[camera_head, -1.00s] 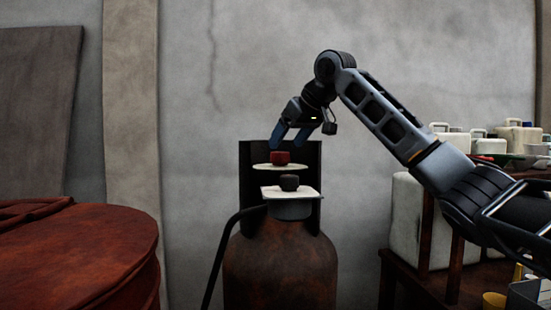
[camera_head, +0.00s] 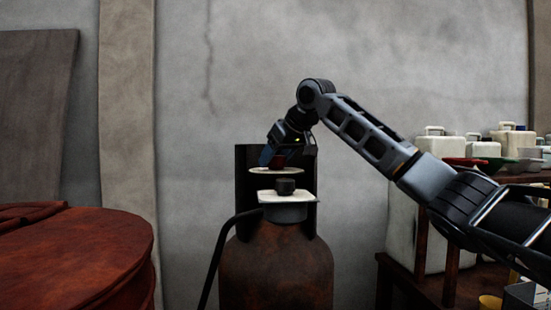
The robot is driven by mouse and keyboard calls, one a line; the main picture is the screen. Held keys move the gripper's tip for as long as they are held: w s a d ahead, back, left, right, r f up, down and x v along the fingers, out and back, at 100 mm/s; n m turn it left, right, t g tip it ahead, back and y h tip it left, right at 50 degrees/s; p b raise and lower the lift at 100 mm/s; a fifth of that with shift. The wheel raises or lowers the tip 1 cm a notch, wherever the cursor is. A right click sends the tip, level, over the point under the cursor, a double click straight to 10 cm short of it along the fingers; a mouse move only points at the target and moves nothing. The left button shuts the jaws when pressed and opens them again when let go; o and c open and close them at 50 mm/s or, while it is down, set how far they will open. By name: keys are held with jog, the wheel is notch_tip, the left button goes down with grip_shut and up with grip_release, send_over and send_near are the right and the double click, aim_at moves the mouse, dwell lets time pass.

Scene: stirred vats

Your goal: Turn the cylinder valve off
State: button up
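A rusty brown gas cylinder (camera_head: 275,272) stands upright against the wall. On top, inside a dark open-fronted guard (camera_head: 245,190), are two knobs one above the other. The upper, dark red knob (camera_head: 278,162) sits over a round pale plate (camera_head: 276,170). The lower, black knob (camera_head: 285,187) sits over a squarish white plate (camera_head: 303,197). My gripper (camera_head: 277,158) points down at the red knob, with a blue finger at its left side. The other finger is dark and hard to make out, so I cannot tell whether the fingers touch the knob.
A black hose (camera_head: 214,260) curves down from the cylinder's left side. A large rusty round lid (camera_head: 75,245) fills the lower left. At right, a dark wooden rack (camera_head: 423,230) holds pale canisters (camera_head: 437,145) and bowls. The wall above the cylinder is bare.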

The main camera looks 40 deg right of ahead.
jog(key=c, duration=0.5)
jog(key=shift+a+m+h+p, duration=0.1)
jog(key=shift+m+h+p, duration=0.2)
jog(key=shift+m+p, duration=0.1)
jog(key=m+h+p, duration=0.2)
jog(key=m, duration=0.1)
jog(key=shift+r+g, duration=0.1)
jog(key=shift+g, duration=0.2)
jog(key=m+g+h+p, duration=0.1)
jog(key=m+h+p, duration=0.2)
jog(key=m+p, duration=0.1)
jog(key=shift+g, duration=0.4)
jog(key=m+g+h+p, duration=0.1)
jog(key=m+p, duration=0.1)
jog(key=m, duration=0.1)
jog(key=m+g+h+p, duration=0.1)
jog(key=m+g+p, duration=0.1)
jog(key=p, duration=0.1)
jog(key=shift+m+g+h, duration=0.3)
jog(key=shift+m, duration=0.1)
jog(key=m+g+p, duration=0.3)
jog(key=m, duration=0.1)
jog(key=shift+d+m+p, duration=0.2)
jog(key=shift+m+p, duration=0.1)
jog(key=shift+p, duration=0.05)
